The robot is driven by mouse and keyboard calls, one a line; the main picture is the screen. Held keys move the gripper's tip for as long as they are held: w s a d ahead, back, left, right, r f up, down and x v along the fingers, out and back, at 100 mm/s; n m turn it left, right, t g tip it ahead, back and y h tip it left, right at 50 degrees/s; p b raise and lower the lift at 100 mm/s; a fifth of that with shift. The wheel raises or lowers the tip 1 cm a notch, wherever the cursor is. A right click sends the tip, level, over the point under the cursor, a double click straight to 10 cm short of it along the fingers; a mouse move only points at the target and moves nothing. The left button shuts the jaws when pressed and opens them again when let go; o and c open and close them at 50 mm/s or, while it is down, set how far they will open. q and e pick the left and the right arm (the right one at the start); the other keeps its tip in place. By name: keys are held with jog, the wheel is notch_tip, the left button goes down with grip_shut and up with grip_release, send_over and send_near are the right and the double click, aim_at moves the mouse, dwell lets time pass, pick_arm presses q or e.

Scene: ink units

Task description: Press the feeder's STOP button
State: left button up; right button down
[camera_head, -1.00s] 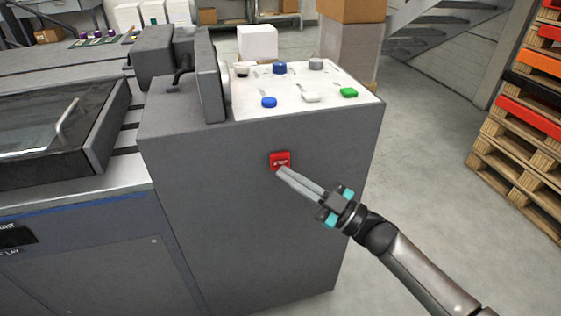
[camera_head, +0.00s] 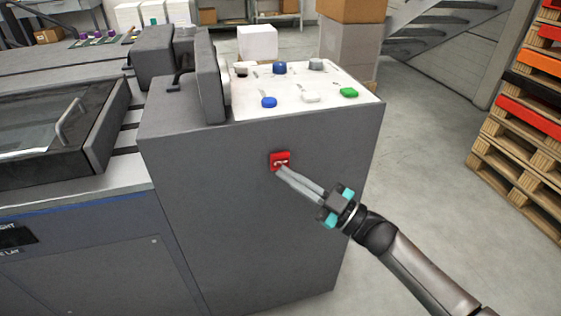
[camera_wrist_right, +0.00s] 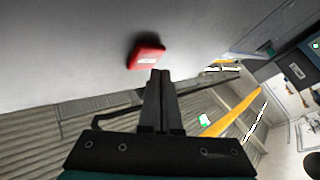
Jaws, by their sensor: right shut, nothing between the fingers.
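The red square button (camera_head: 280,160), with a pale marking on its face, sits on the upper front panel of the grey feeder cabinet (camera_head: 240,220). My right gripper (camera_head: 280,171) is shut and empty, its fingertips at the lower edge of the button in the head view. In the right wrist view the red button (camera_wrist_right: 146,53) stands out from the grey panel, just beyond and slightly left of my right fingertips (camera_wrist_right: 159,74). I cannot tell whether the tips touch it. My left gripper is not in view.
The white control panel (camera_head: 330,86) on the cabinet top carries several blue, green, white and grey buttons. A dark upright screen (camera_head: 211,76) stands at its left. Stacked pallets (camera_head: 525,120) stand at the right. The floor (camera_head: 440,170) between is clear.

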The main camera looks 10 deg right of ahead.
jog(key=shift+w, duration=0.8)
dwell(0.5)
dwell(0.4)
jog(key=shift+s+p, duration=0.4)
jog(key=shift+s, duration=0.4)
